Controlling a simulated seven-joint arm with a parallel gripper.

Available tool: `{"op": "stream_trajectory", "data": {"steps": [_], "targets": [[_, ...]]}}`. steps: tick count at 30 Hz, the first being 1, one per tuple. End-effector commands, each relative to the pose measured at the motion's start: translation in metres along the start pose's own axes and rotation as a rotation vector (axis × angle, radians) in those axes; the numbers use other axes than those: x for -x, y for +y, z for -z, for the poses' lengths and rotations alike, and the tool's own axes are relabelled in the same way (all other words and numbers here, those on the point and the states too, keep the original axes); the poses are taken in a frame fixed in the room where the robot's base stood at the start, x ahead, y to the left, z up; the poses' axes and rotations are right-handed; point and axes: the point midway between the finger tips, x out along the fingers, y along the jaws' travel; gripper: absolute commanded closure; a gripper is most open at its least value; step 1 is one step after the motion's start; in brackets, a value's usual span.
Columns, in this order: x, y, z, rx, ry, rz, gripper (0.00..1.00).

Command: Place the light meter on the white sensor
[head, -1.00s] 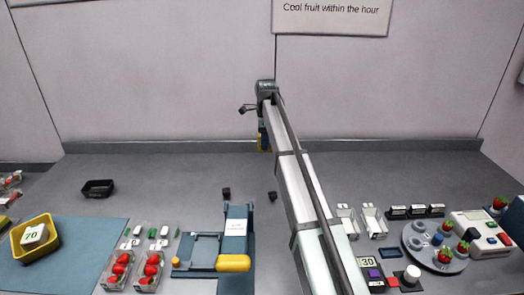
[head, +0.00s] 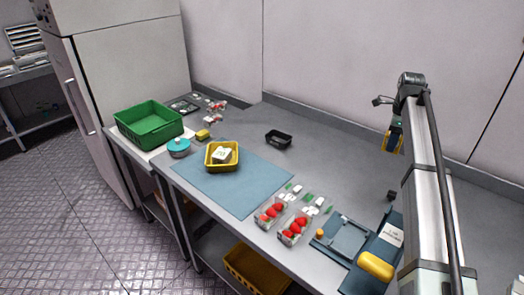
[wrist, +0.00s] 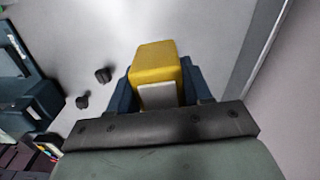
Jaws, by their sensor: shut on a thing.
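My gripper (wrist: 165,92) is shut on a yellow block with a pale patch, which looks like the light meter (wrist: 155,58). In the head view, my gripper (head: 393,146) is at the far right, raised above the back of the bench, with the yellow light meter (head: 387,143) partly visible at its end. I cannot pick out the white sensor with certainty. A white block (head: 222,154) with a dark marking sits in a yellow tray (head: 208,163) on the blue mat.
A blue mat (head: 240,196) covers the left of the bench. Clear punnets of strawberries (head: 294,228) stand at the front, beside a blue fixture with a yellow handle (head: 376,265).

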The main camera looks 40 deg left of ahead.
Motion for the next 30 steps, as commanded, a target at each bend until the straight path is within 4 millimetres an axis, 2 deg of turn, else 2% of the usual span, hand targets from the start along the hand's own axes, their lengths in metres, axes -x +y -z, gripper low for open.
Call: {"op": "stream_trajectory", "data": {"steps": [1,3,11,17,23,30], "targets": [[0.001,0.005,-0.023,0.027,0.0,0.001,0.86],[0.002,0.012,-0.051,0.06,-0.001,0.002,0.86],[0.006,0.043,-0.153,0.183,-0.002,0.005,0.86],[0.011,0.075,-0.231,0.277,-0.004,0.007,0.86],[0.016,0.112,-0.306,0.372,-0.006,0.009,0.86],[0.023,0.165,-0.394,0.485,-0.008,0.012,0.86]]}}
